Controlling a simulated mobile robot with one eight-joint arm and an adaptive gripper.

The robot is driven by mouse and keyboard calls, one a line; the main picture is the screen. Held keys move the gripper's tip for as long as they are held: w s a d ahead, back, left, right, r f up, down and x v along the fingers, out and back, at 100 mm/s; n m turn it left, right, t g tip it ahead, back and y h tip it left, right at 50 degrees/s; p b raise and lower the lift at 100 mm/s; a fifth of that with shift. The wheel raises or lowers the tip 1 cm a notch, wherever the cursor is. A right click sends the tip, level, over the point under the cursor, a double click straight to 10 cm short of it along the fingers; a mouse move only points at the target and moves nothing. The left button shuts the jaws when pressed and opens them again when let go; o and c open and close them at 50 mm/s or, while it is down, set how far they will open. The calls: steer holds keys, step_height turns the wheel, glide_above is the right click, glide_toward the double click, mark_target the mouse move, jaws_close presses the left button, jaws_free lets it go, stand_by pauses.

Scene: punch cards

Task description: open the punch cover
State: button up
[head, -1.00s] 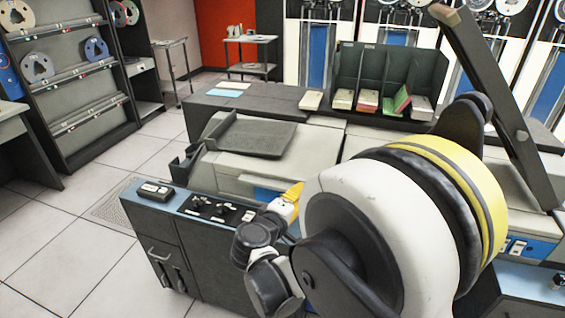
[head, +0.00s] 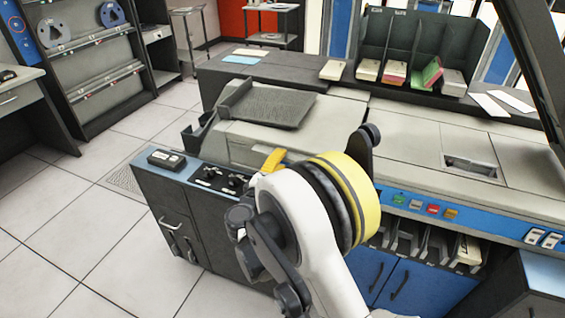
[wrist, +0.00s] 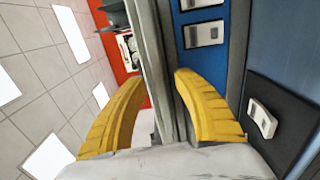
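The punch machine (head: 245,138) has a light grey top section, likely the punch cover, above a blue front strip. My gripper (head: 272,160) is at the front of this section, partly hidden behind my arm in the head view. In the wrist view my gripper (wrist: 158,80) has its two yellow fingers spread apart. A grey edge of the machine (wrist: 172,50) runs between and beyond the fingertips. I cannot tell whether the fingers touch it. The cover appears closed.
A dark sloped tray (head: 270,105) sits on the machine's top. A small black box (head: 166,160) and dark knobs (head: 215,175) stand on the front left ledge. A dark card rack (head: 415,45) stands behind. Coloured buttons (head: 432,208) line the right front. The floor at left is clear.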

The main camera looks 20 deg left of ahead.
steer(key=shift+w, duration=0.7)
